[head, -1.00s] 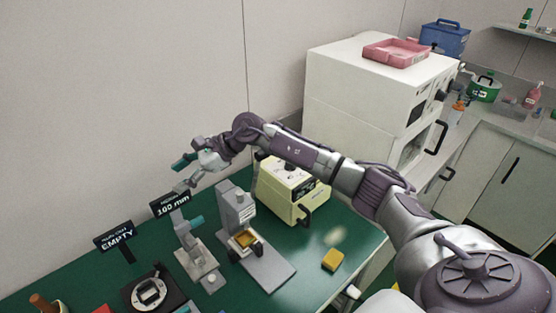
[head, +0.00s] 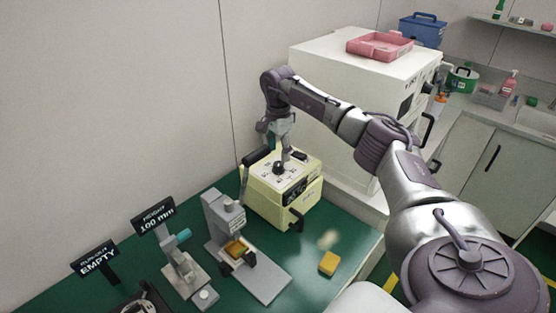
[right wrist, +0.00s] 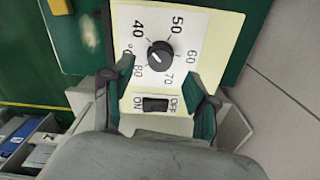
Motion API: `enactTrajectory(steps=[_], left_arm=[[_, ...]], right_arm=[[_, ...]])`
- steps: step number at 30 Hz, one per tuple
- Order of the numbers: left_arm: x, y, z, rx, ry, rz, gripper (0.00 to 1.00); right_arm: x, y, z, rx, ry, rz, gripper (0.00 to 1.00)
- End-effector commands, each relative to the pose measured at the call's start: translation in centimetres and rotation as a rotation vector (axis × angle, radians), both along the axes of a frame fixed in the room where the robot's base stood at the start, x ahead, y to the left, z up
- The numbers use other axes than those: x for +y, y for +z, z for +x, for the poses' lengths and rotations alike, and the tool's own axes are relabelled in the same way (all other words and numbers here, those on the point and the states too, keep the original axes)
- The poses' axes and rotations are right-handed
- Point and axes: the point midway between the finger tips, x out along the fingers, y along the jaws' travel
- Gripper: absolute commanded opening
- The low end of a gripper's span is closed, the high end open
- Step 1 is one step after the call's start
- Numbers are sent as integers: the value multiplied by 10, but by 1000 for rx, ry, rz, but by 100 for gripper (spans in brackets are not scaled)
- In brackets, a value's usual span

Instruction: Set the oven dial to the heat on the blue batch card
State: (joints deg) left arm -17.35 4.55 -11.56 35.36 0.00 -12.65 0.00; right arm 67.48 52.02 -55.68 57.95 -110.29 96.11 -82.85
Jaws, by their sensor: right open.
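The oven dial is a black knob (right wrist: 160,55) on a white panel marked 40 to 80, on top of a pale yellow unit (head: 262,202). Its white pointer mark leans toward the upper left, roughly toward the 40 side; the exact setting is hard to read. An ON/OFF switch (right wrist: 155,104) sits below the knob. My right gripper (head: 284,157) is open and points down just over the panel; in the right wrist view its green fingers stand apart on either side of the knob and switch. Contact with the knob is not visible. I see no readable blue batch card. My left gripper is out of view.
A grey stand (head: 222,220) and a height gauge (head: 178,262) stand left of the unit on the green bench. A yellow block (head: 328,263) lies at the front. A tall white cabinet (head: 335,75) with a pink tray (head: 380,45) stands behind my right arm.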

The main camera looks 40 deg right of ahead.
Motion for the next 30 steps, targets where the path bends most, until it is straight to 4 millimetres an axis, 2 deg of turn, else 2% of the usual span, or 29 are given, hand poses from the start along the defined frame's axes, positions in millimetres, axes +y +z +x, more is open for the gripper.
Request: enactTrajectory(steps=[3, 9, 20, 30], left_arm=[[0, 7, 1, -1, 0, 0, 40], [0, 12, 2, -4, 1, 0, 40], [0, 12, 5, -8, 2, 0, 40], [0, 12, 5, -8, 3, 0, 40]], right_arm=[[1, -21, 0, 3, 2, 1, 59], [1, -43, 0, 1, 0, 0, 59], [1, -49, 1, -2, 0, 1, 59], [1, -49, 1, -2, 0, 1, 4]])
